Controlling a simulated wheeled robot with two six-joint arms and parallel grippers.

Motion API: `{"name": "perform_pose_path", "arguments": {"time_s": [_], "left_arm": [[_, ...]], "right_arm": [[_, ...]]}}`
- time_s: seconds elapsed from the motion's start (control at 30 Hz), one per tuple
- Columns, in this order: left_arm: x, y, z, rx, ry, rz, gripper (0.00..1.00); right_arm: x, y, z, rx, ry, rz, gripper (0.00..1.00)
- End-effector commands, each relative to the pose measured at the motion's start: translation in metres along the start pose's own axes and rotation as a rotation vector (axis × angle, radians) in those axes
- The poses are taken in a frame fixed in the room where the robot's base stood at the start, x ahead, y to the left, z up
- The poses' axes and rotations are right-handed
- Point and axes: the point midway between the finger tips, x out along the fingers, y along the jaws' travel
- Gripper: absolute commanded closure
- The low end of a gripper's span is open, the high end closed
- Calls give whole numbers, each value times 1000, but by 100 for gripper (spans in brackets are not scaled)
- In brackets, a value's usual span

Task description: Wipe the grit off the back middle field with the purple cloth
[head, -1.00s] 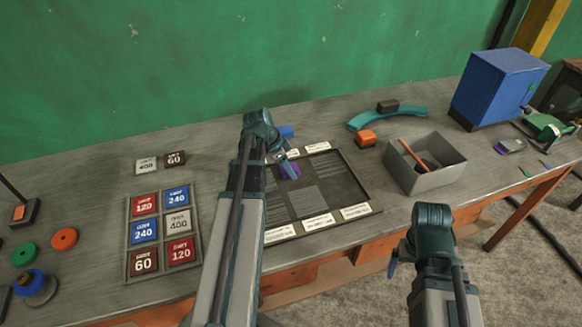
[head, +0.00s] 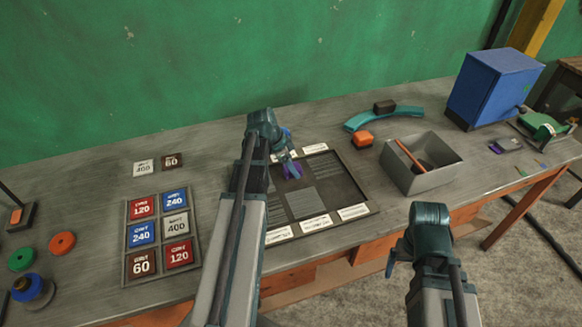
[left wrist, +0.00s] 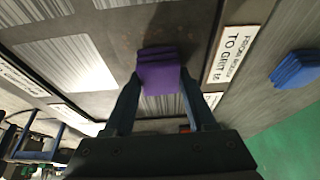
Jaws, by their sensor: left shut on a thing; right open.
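The purple cloth (left wrist: 158,72) is a folded pad held between the two fingers of my left gripper (left wrist: 160,90), which is shut on it. In the head view the cloth (head: 291,171) is at the back of the dark panel (head: 340,203), partly covered by my left gripper (head: 286,163). The panel has several fields, some with streaky grey marks, and white labels along its front and back edges. Whether the cloth touches the panel is hard to tell. My right gripper (head: 390,266) is open and empty, off the front table edge.
A grey bin (head: 423,178) with an orange-handled tool stands right of the panel. A tray of grit blocks (head: 125,262) lies to the left. An orange block (head: 362,139) and teal arc (head: 384,118) sit behind.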

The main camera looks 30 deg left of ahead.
Motion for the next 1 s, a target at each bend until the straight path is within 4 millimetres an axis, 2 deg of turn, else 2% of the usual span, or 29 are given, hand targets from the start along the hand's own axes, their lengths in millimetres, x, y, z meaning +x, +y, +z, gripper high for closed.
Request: {"name": "perform_pose_path", "arguments": {"time_s": [0.03, 0.1, 0.53, 1.0], "left_arm": [[-11, 0, -4, 0, 0, 0, 99], [-21, 0, -8, 0, 0, 0, 99], [-77, 0, -31, -1, 0, 0, 99], [-77, 0, -31, -1, 0, 0, 99]], "right_arm": [[-12, 1, 1, 0, 0, 0, 9], [-22, 2, 1, 0, 0, 0, 9], [-82, 8, 5, 0, 0, 0, 9], [-82, 8, 5, 0, 0, 0, 9]]}}
